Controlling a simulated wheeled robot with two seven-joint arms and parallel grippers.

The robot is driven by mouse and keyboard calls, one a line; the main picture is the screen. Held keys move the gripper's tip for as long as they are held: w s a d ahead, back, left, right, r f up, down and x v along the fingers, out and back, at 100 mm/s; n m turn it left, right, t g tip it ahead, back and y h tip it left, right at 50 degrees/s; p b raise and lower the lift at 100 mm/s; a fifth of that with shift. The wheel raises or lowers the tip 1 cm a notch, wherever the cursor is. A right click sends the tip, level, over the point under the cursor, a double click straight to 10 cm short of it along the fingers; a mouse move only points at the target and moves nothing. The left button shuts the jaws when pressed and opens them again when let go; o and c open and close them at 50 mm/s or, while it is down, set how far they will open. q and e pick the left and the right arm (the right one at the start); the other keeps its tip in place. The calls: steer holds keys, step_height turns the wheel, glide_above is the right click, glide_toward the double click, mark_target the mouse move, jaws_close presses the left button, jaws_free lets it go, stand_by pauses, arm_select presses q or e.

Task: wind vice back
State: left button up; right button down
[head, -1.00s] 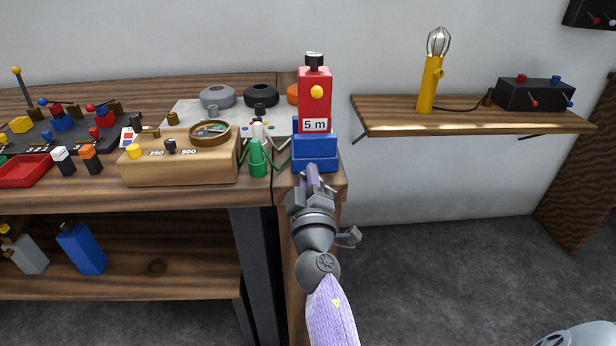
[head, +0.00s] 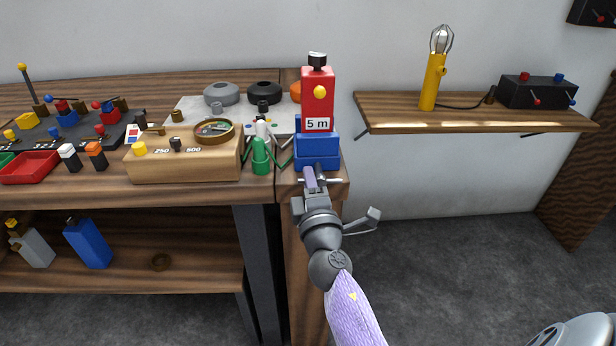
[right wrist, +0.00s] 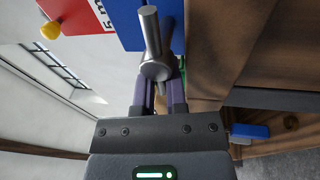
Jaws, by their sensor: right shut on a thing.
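The blue vice (head: 317,150) stands at the front right corner of the wooden bench. A red block (head: 317,90) marked "5 m", with a yellow knob and black cap, rises upright from it. The vice's metal handle (head: 335,181) shows as a thin bar lying level at the vice's front. In the right wrist view the silver bar (right wrist: 151,30) and its round hub (right wrist: 156,69) sit at the purple fingertips. My right gripper (head: 311,178) is shut on the handle; the fingers partly hide the grip. My left gripper is in neither view.
A wall shelf (head: 470,116) to the right bears a yellow lamp (head: 432,82) and a black box (head: 537,93). Below that shelf is open floor.

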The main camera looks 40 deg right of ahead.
steer(key=shift+s+d+f+n, duration=0.1)
steer(key=shift+d+f+n, duration=0.1)
steer(key=shift+f+n, duration=0.1)
steer(key=c, duration=0.8)
jaws_free()
steer(key=shift+d+r, duration=0.1)
steer(key=shift+r, duration=0.05)
